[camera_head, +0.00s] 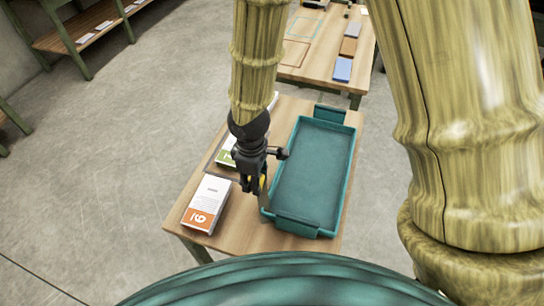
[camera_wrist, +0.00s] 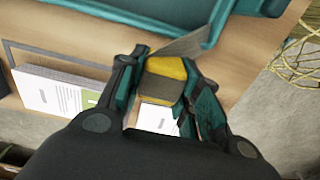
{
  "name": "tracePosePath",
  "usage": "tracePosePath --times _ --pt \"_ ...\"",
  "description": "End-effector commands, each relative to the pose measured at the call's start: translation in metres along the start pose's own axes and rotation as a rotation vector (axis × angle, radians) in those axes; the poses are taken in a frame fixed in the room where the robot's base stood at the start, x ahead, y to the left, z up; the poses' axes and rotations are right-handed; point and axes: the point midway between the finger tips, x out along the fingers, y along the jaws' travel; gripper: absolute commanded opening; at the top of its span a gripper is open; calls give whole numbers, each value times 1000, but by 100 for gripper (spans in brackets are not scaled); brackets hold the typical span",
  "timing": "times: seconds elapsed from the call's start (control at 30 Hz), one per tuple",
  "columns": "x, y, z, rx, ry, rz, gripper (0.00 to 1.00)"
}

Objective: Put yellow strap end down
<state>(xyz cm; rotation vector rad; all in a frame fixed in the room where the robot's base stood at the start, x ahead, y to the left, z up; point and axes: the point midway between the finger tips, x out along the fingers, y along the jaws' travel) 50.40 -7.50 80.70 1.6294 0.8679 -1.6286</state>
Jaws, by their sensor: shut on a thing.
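My gripper (camera_head: 254,188) hangs over the near wooden table, just left of the teal tray (camera_head: 264,211). In the wrist view my gripper (camera_wrist: 166,85) is shut on a yellow strap end (camera_wrist: 166,67). The strap end shows yellow with a grey-brown band between the fingers. A thin grey flap (camera_wrist: 195,44) reaches from it toward the tray's edge. In the head view only a small yellow bit (camera_head: 262,183) of the strap end shows. I cannot tell whether it touches the table or tray.
A white stack of papers with an orange mark (camera_head: 207,205) lies at the table's front left. A green-marked stack (camera_head: 226,157) lies behind my gripper, partly hidden. The tray's inside looks empty. Another table (camera_head: 325,62) with a blue item stands beyond.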

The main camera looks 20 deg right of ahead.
Motion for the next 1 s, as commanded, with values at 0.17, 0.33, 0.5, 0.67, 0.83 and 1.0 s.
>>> tracePosePath --times 0.17,0.33,0.5,0.67,0.83,1.0 --pt "2 37 -3 5 2 -2 4" --pt "5 72 -6 5 2 -1 4" --pt "8 105 -9 5 3 -2 4" --pt "10 126 -10 4 1 -1 4" --pt "12 134 -12 3 1 -1 4" --pt "18 141 -12 1 -1 -1 4"
